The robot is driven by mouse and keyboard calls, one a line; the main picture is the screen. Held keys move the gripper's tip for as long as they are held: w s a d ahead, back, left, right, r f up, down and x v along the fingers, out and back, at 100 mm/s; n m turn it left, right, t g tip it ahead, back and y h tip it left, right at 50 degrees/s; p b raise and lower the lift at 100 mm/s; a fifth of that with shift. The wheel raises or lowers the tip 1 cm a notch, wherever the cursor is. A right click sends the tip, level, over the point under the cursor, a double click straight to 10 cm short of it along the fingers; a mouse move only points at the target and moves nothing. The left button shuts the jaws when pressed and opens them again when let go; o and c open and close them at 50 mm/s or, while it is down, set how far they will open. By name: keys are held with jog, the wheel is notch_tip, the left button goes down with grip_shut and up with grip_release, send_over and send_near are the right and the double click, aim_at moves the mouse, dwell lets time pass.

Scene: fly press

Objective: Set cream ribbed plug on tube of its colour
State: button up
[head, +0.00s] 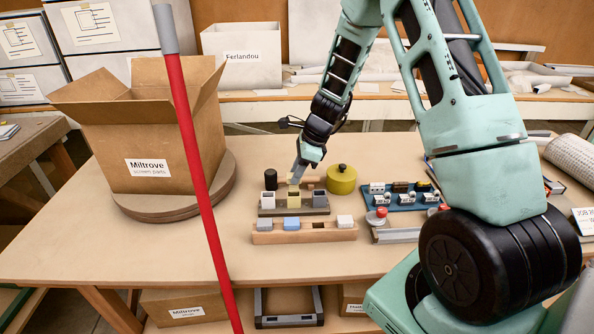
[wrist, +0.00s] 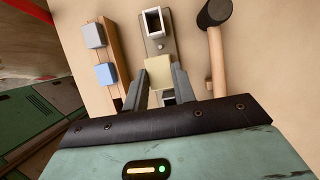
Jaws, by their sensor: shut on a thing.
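My gripper (head: 296,180) points down at the middle of the dark tube base (head: 325,211). Its fingers are shut on the cream plug (wrist: 159,72), which lies over the middle tube in the wrist view. The cream tube (head: 293,202) stands between a white tube (head: 267,201) and a grey tube (head: 319,199). The plug and cream tube look lined up in the head view; I cannot tell whether the plug is seated. The plug's ribs are too small to make out. The white tube's open square top (wrist: 155,22) shows in the wrist view.
A wooden rack (head: 305,237) in front holds a grey, a blue (head: 291,223) and a white plug. A black-headed mallet (wrist: 213,14) lies beside the base. A yellow round weight (head: 341,180) and a blue tray (head: 405,203) stand to the right; a cardboard box (head: 140,140) stands left.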

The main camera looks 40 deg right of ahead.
jog(key=shift+f+b, duration=0.6)
jog(key=shift+f, duration=0.6)
dwell(1.5)
jog(key=o, duration=1.2)
jog(key=shift+c, duration=0.2)
jog(key=shift+r, duration=0.15)
notch_tip(320, 180, up, 7)
jog(key=p, duration=0.6)
jog(key=shift+p, duration=0.3)
